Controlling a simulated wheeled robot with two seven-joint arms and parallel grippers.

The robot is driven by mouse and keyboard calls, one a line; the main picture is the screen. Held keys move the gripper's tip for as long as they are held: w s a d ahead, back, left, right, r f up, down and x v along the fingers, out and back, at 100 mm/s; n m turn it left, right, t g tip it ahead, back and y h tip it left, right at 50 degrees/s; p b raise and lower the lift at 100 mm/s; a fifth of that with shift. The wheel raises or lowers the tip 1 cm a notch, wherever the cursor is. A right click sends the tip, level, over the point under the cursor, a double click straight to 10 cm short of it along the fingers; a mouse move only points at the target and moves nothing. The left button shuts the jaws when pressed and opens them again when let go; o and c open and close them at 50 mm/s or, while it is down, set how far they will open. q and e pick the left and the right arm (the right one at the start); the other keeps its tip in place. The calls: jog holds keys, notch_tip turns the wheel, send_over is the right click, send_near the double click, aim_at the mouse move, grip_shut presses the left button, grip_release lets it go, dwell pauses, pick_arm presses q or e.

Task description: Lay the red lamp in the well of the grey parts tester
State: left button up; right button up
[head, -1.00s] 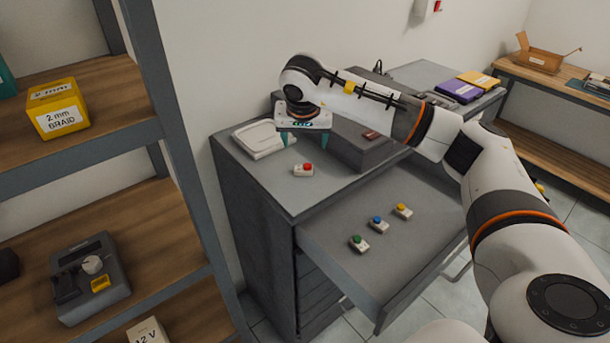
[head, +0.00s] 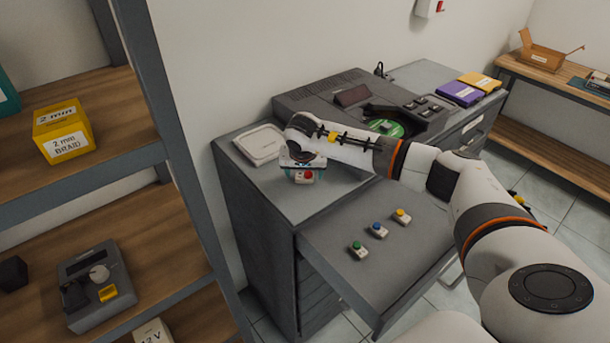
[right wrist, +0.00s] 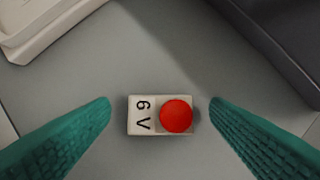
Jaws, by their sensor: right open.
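The red lamp (head: 308,176) is a small white block with a red dome, on the grey cabinet top near its front edge. In the right wrist view the lamp (right wrist: 160,115) reads "6 V". My right gripper (head: 303,173) is open above the lamp, its green fingers on either side with a gap at each. The gripper partly hides the lamp in the head view. A grey device (head: 95,285), seemingly the parts tester, sits on the lower left shelf. It has a round knob, a yellow part and dark recesses; I cannot tell which is the well. My left gripper is not in view.
A pale tray-like case (head: 260,144) lies left of the lamp. A dark grey hi-fi unit (head: 320,95) stands behind it. The open drawer (head: 390,265) below holds green, blue and yellow lamps. A shelf post (head: 170,130) stands between cabinet and left shelves.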

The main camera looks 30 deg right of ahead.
jog(key=c, duration=1.1)
jog(key=shift+c, duration=0.2)
jog(key=shift+r, duration=0.15)
